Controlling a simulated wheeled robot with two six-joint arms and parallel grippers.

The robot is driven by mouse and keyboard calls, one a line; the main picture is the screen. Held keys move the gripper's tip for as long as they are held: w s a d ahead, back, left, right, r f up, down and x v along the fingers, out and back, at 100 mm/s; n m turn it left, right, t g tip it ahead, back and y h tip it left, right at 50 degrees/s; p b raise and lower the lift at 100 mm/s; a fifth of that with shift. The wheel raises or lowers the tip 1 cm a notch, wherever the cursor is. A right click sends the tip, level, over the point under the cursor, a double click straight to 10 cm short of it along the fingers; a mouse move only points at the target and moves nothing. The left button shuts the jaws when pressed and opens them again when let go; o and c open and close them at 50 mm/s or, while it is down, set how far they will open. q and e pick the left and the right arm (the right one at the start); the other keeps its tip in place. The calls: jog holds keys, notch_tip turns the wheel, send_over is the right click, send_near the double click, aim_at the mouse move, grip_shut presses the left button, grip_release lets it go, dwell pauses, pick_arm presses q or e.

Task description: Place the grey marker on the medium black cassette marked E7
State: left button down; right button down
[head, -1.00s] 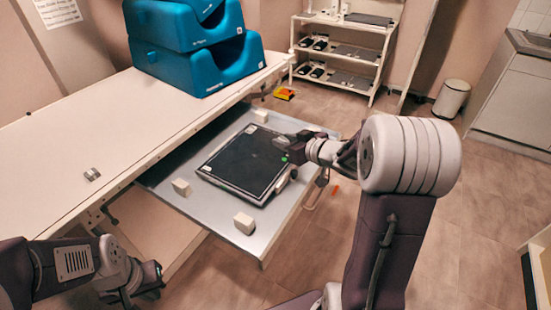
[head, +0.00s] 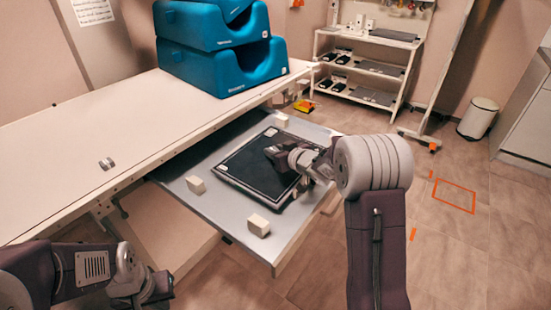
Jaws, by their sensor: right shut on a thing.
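The black cassette (head: 244,172) is a flat dark square panel with a light rim. It lies on the grey pulled-out tray (head: 200,208), with a small pale label near its left corner; I cannot read the marking. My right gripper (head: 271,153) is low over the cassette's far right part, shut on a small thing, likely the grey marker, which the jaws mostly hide. I cannot tell whether it touches the cassette. My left gripper (head: 158,290) is at the lower left, in front of the table and away from the tray; its jaws are unclear.
Pale blocks (head: 259,225) (head: 195,184) (head: 281,120) stand on the tray around the cassette. A small grey metallic item (head: 107,163) lies on the white table (head: 60,170). Blue foam supports (head: 215,65) are stacked at the back. A shelf (head: 365,75) and bin (head: 478,118) stand beyond open floor.

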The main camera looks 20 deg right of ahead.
jog(key=shift+f, duration=0.9)
jog(key=shift+r, duration=0.1)
jog(key=c, duration=1.1)
grip_release()
pick_arm(q)
jog(key=shift+f, duration=0.5)
pick_arm(e)
jog(key=shift+o, duration=0.2)
